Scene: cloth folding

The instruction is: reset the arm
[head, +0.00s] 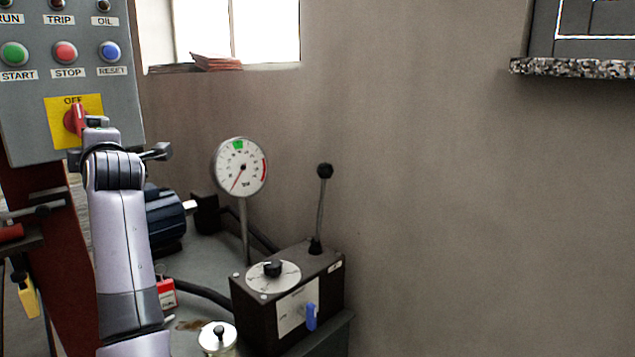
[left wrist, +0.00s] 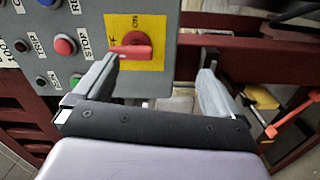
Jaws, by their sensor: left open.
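My left gripper (head: 120,150) is in front of the lower part of a grey control panel (head: 25,110). In the left wrist view the two fingers of my left gripper (left wrist: 160,72) are spread wide with nothing between them. A red rotary switch (head: 75,118) on a yellow plate (head: 92,104) is just above the gripper in the head view. Its red handle (left wrist: 130,50) shows beyond the fingers in the left wrist view and points to the OFF side. I cannot tell how far the fingers are from it. My right gripper is not in view.
A pressure gauge (head: 240,166) stands on a grey bench. A dark box (head: 257,312) with a dial, a blue handle and a tall lever (head: 321,200) stands at right. A red padlock tag (head: 167,293) is beside my left arm.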

